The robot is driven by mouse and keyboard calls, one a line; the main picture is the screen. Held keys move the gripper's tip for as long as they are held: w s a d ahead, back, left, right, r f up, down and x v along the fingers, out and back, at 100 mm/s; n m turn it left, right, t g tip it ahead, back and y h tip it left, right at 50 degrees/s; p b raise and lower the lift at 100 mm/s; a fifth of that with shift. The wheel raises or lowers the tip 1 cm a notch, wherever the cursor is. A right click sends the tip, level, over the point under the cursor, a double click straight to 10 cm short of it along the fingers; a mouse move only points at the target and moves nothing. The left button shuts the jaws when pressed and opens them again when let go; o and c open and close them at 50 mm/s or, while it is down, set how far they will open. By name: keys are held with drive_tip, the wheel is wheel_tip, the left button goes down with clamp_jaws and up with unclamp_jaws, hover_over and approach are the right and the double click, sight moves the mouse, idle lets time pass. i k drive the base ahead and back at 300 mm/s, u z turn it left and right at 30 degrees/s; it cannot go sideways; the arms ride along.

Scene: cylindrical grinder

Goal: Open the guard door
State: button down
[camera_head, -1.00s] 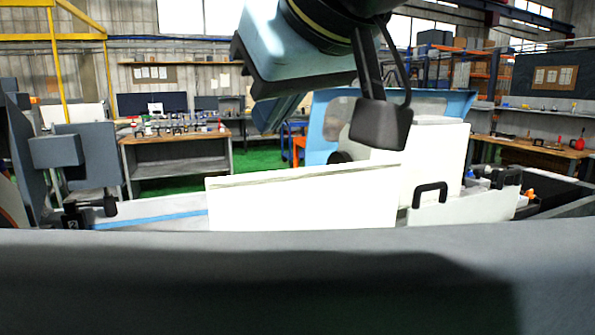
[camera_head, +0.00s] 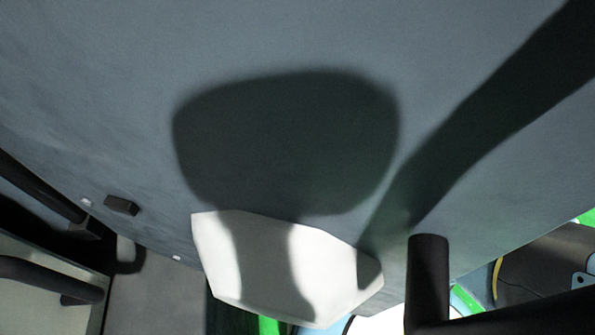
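No part that I can surely name as the guard door shows. A pale panel (camera_head: 35,305) with a black bar handle (camera_head: 50,278) stands at the lower left, cut off by the frame edge. I cannot tell whether it is the guard door. A large blue-grey surface (camera_head: 300,40) fills most of the view, very close. My gripper cannot be made out. A rounded dark shadow lies mid-surface, and a long shadow slants to the upper right.
A white angular piece (camera_head: 270,265) shows below the middle. A black post (camera_head: 428,275) stands at the lower right. Dark bars (camera_head: 35,185) are at the left edge. Bits of green floor (camera_head: 587,216) show at the right and bottom.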

sight(320, 162)
drive_tip(key=u, duration=0.05)
drive_tip(key=k, duration=2.15)
drive_tip(key=z, duration=0.4)
drive_tip(key=i, duration=1)
drive_tip(key=u, duration=0.05)
